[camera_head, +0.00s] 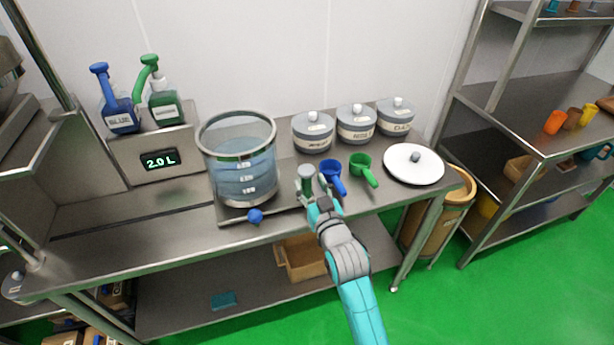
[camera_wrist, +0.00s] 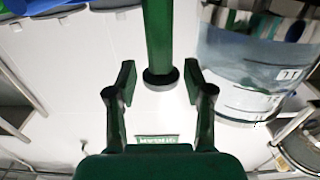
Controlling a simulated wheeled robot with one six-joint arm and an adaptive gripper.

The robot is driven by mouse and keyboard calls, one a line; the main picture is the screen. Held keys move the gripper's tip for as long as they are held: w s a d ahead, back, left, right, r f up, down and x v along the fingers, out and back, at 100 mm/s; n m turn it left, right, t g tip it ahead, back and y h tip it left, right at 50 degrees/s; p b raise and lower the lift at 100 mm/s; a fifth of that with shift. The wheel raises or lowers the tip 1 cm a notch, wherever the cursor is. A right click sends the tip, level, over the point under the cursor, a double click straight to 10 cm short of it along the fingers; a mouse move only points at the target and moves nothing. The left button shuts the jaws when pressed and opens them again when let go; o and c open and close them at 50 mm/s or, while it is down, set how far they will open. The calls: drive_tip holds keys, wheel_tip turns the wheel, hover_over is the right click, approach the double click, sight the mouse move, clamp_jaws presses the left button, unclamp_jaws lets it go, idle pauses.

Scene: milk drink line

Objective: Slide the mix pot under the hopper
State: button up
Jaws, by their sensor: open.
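The mix pot (camera_head: 238,165) is a large clear vessel with a steel rim, level marks and bluish liquid. It stands upright on a flat metal plate (camera_head: 232,214) on the steel bench, and shows at the right in the wrist view (camera_wrist: 235,75). An upright grey-green post (camera_head: 305,172) stands right of the pot. My gripper (camera_head: 308,188) is at this post, right of the pot. In the wrist view, a green post (camera_wrist: 157,40) runs between my open fingers (camera_wrist: 157,85), with gaps on both sides. I cannot identify the hopper for certain.
A box with a 2.0 L display (camera_head: 160,159) stands left, bearing blue (camera_head: 119,112) and green (camera_head: 165,105) pump bottles. Lidded jars (camera_head: 313,132) stand behind. Blue (camera_head: 331,172) and green (camera_head: 362,165) scoops and a white lid (camera_head: 413,165) lie right. Bench left of the pot is clear.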

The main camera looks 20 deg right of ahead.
sight(308, 180)
drive_tip(key=shift+w, duration=1.75)
clamp_jaws()
